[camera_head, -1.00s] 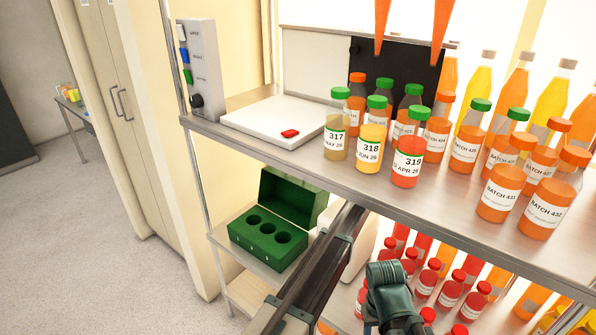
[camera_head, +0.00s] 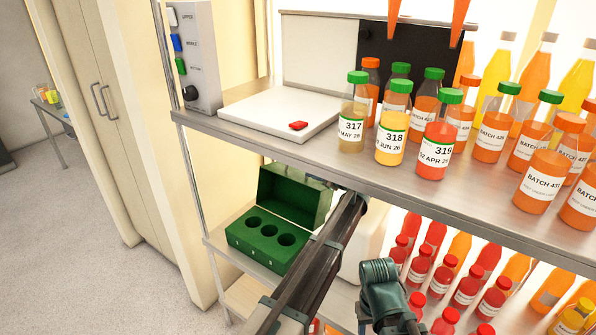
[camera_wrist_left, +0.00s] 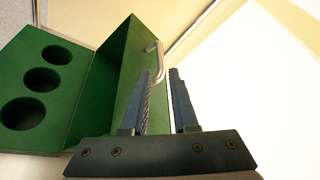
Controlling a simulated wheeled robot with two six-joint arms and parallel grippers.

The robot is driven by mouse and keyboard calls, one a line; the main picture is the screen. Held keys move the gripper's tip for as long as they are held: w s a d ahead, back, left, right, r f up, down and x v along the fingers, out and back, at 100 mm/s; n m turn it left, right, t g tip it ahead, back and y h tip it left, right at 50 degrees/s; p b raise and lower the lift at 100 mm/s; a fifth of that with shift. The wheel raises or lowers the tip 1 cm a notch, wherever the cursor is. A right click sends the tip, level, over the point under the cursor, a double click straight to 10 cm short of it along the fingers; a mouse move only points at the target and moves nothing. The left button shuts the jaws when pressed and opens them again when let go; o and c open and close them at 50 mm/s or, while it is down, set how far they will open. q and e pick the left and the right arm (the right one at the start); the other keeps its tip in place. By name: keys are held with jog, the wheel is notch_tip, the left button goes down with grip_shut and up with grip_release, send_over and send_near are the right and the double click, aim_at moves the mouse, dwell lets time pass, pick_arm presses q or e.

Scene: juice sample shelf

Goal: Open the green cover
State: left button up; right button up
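The green box (camera_head: 240,238) stands on the lower shelf, with three round holes in its top. Its green cover (camera_head: 290,194) is raised and tilted back, so the holes are exposed. In the left wrist view the cover (camera_wrist_left: 118,75) carries a bent metal handle (camera_wrist_left: 158,52). My left gripper (camera_wrist_left: 161,73) has its fingers apart beside the cover, with the fingertips close to the handle; I cannot tell whether they touch it. In the head view my left gripper is mostly hidden beneath the upper shelf, behind the cover.
The upper shelf (camera_head: 290,153) overhangs the box and holds a white board (camera_head: 270,115), labelled bottles such as 318 (camera_head: 393,145), and a grey control box (camera_head: 196,50). Red-capped bottles (camera_head: 418,268) crowd the lower right. A shelf post (camera_head: 185,165) stands left of the box.

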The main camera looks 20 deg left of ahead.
aim_at(301, 168)
pick_arm(q)
jog(key=b+x, duration=0.2)
jog(key=x, duration=0.7)
grip_shut()
jog(key=shift+s+d, duration=0.1)
dwell(1.2)
